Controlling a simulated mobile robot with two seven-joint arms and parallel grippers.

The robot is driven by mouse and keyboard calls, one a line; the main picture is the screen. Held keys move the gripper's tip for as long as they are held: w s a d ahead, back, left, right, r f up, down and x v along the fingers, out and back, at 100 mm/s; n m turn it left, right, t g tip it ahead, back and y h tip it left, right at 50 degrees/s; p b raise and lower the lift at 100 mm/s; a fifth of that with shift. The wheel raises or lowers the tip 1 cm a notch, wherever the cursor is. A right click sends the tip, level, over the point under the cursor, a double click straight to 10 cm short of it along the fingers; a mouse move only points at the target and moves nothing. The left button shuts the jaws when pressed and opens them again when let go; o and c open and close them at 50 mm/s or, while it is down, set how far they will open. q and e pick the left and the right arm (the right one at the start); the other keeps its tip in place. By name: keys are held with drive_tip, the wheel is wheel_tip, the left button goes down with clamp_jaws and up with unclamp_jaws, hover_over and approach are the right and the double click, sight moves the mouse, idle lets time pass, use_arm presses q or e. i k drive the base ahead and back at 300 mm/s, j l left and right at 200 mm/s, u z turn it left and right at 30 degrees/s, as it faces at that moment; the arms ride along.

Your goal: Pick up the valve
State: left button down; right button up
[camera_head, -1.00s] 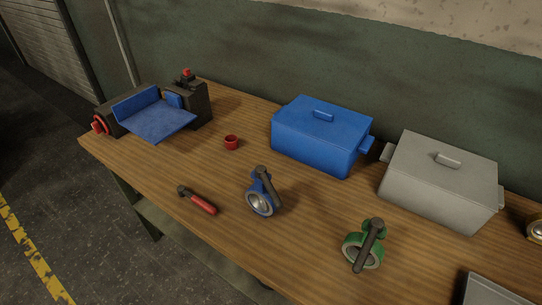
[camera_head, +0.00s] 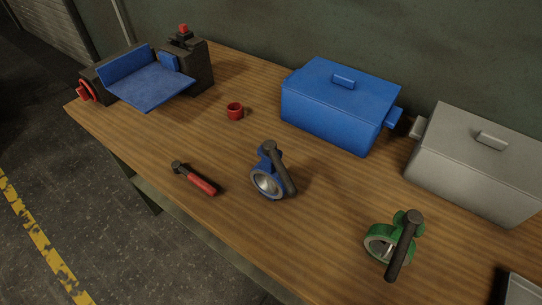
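Two valves stand on the wooden table in the head view. A blue valve (camera_head: 266,184) with a dark lever handle is near the middle of the table. A green valve (camera_head: 382,243) with a dark lever handle is to its right and nearer the front edge. Both have round ring bodies with a pale inside. Neither of my grippers shows in this view.
A hammer with a red handle (camera_head: 201,185) lies left of the blue valve. A red cup (camera_head: 235,111), a blue lidded box (camera_head: 338,108) and a grey lidded box (camera_head: 475,163) stand behind. A black-and-blue machine (camera_head: 150,86) is at the far left. A grey object (camera_head: 524,289) is at the lower right.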

sight(265, 167)
drive_tip(key=j+z, duration=0.3)
drive_tip(key=k+j+z, duration=0.1)
drive_tip(key=j+z, duration=0.2)
drive_tip(key=j, duration=0.2)
drive_tip(key=k+j+z, duration=0.15)
drive_tip(key=j+z, duration=0.15)
drive_tip(key=k+j+z, duration=0.15)
drive_tip(key=j+z, duration=0.15)
drive_tip(key=j, duration=0.15)
